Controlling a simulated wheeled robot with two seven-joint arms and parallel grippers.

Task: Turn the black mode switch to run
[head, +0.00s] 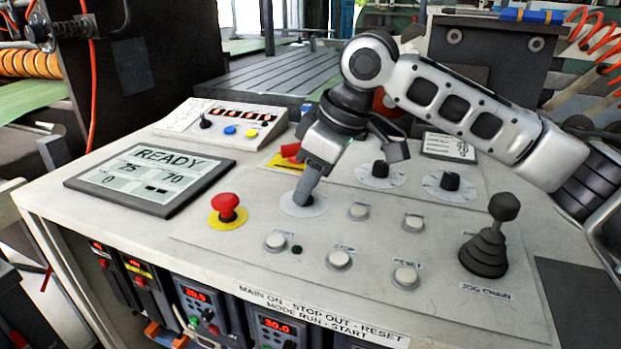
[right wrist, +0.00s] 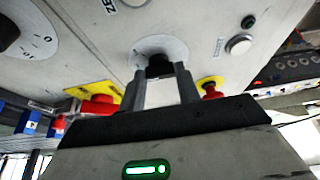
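The black mode switch (right wrist: 159,67) shows in the right wrist view as a small dark knob on a round pale dial (right wrist: 176,46). In the head view the dial (head: 293,209) lies near the panel's middle, and the knob is hidden behind my gripper. My right gripper (head: 305,192) points down onto it. In the right wrist view the fingers (right wrist: 162,84) stand on both sides of the knob with no clear gap, so they look shut on it. The dial's marks and the knob's pointing cannot be read. My left gripper is not in view.
A red mushroom button (head: 227,205) stands left of the dial, and a red handle on a yellow plate (head: 288,162) behind it. White push buttons (head: 339,260) lie in front. Two black dials (head: 380,170) and a jog lever (head: 490,240) stand to the right. The screen (head: 150,180) reads READY.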

